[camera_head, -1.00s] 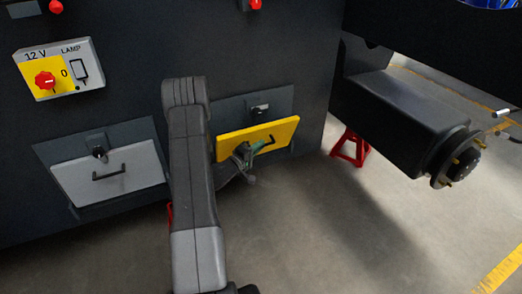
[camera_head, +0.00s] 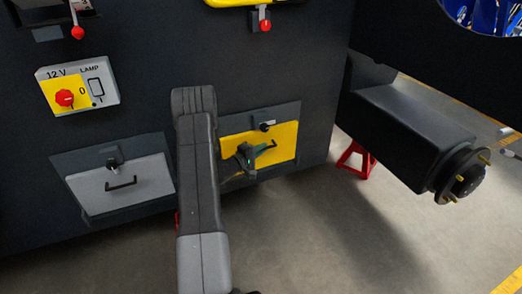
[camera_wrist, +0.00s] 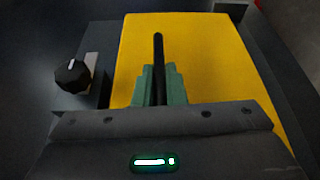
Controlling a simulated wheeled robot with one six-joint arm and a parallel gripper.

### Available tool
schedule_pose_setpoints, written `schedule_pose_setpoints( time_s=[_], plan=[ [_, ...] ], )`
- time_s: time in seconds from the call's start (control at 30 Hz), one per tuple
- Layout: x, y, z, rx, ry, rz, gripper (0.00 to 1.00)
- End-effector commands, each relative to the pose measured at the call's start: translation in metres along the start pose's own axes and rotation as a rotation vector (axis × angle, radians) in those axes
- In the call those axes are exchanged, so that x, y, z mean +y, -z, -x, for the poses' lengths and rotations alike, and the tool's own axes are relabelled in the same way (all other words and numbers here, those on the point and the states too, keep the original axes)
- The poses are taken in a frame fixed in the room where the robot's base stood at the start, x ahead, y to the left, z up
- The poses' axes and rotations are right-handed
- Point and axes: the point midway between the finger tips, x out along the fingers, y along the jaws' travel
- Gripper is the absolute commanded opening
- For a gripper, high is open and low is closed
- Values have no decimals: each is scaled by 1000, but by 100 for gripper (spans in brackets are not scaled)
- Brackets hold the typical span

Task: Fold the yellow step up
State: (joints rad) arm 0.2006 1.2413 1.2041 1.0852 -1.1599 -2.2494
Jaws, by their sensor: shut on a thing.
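The yellow step (camera_head: 284,151) is a flat yellow panel in a dark recess of the chassis wall, right of my arm in the head view. It now shows its broad face, close to flush with the wall. A black bar handle (camera_head: 268,146) crosses it. My gripper (camera_head: 246,155) is at this handle, shut on it. In the wrist view the green fingers (camera_wrist: 158,84) close around the black handle (camera_wrist: 158,55), with the yellow step (camera_wrist: 205,50) behind. A black latch knob (camera_wrist: 73,75) sits beside the step; it also shows above the step in the head view (camera_head: 265,126). My arm hides the step's left end.
A grey step (camera_head: 120,187) with its own handle and latch is left of my arm. A 12 V lamp switch panel (camera_head: 78,85) is above it. A wheel hub (camera_head: 462,177) and red stand (camera_head: 356,160) are at right. The floor in front is clear.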

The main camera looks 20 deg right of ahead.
Motion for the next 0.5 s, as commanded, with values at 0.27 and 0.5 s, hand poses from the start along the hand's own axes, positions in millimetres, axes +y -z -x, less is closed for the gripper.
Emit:
schedule_pose_setpoints(
  time_s=[0.27,0.5],
  plan=[
    [5,3,-1,4,-8,-7,28],
    [2,2,-1,3,-4,-4,32]
  ],
)
